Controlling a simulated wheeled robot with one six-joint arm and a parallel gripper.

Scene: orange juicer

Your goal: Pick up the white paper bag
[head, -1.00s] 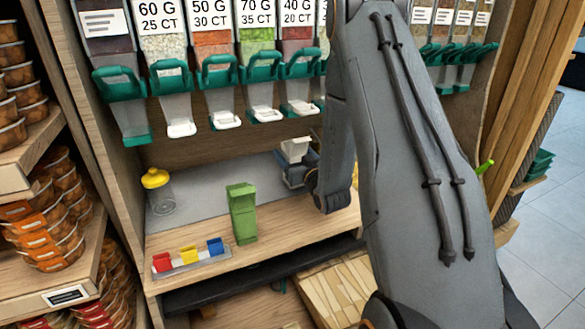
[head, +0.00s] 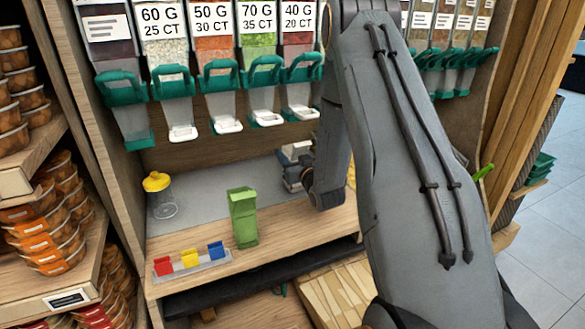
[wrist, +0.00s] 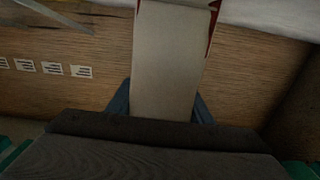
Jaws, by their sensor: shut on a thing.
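The white paper bag (wrist: 170,60) fills the upper middle of the wrist view as a pale upright panel, with red edges near its top. My gripper (wrist: 160,105) is shut on it, with a blue finger showing at each side of its lower part. In the head view my gripper (head: 297,175) is at the back of the counter, partly hidden by my arm. A small white part of the bag (head: 295,149) shows just above it. The rest of the bag is hidden there, and I cannot tell whether it touches the counter.
A green bag (head: 243,218) stands on the wooden counter (head: 290,228), left of my arm. A jar with a yellow lid (head: 158,192) stands at the back left. Red, yellow and blue clips (head: 190,258) sit in front. Dispensers with green handles (head: 218,80) hang above.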

